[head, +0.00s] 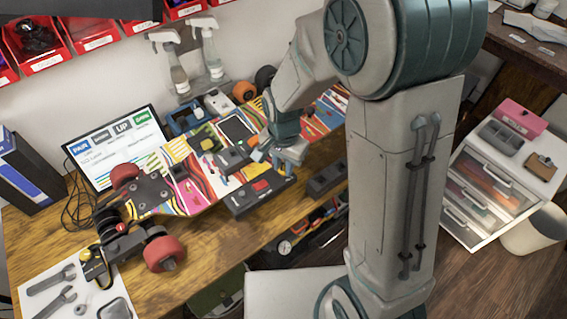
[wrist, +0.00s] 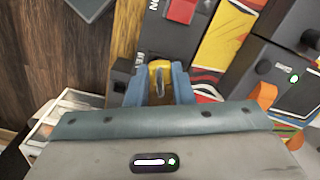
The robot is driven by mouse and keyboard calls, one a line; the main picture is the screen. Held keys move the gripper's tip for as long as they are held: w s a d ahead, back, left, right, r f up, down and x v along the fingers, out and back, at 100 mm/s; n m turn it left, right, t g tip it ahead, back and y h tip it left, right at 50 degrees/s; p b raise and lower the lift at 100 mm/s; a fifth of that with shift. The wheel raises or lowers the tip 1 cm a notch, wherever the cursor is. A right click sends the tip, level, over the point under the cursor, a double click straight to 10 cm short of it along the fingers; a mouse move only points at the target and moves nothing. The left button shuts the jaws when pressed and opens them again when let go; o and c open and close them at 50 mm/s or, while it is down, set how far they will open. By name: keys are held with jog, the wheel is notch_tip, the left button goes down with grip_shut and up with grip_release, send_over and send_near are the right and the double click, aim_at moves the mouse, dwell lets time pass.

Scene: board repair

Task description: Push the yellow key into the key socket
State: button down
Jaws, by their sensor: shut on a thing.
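In the wrist view the yellow key (wrist: 160,70) sits between the two blue fingers of my gripper (wrist: 160,88), which is shut on it. The key's tip is against or just above a dark control box (wrist: 172,42) with a red switch (wrist: 181,11). I cannot tell whether it is inside an opening. The key socket is not clearly visible, hidden by the key and fingers. In the head view my gripper (head: 285,168) is low at the right end of the dark box (head: 245,203); the key cannot be made out there.
A colourful skateboard deck (head: 185,185) with red wheels lies along the wooden bench (head: 220,240). Another dark module (head: 232,160) sits behind the box, and one (head: 327,178) to its right. A monitor (head: 118,145) and spray bottles (head: 175,70) stand behind.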

aim_at(284, 162)
jog(key=shift+f, duration=0.2)
jog(key=c, duration=0.9)
grip_release()
jog(key=shift+r, duration=0.25)
jog(key=shift+r+p, duration=1.05)
jog(key=shift+r, duration=0.3)
jog(key=shift+r, duration=0.15)
jog(key=shift+r+p, duration=2.2)
jog(key=shift+r, duration=0.65)
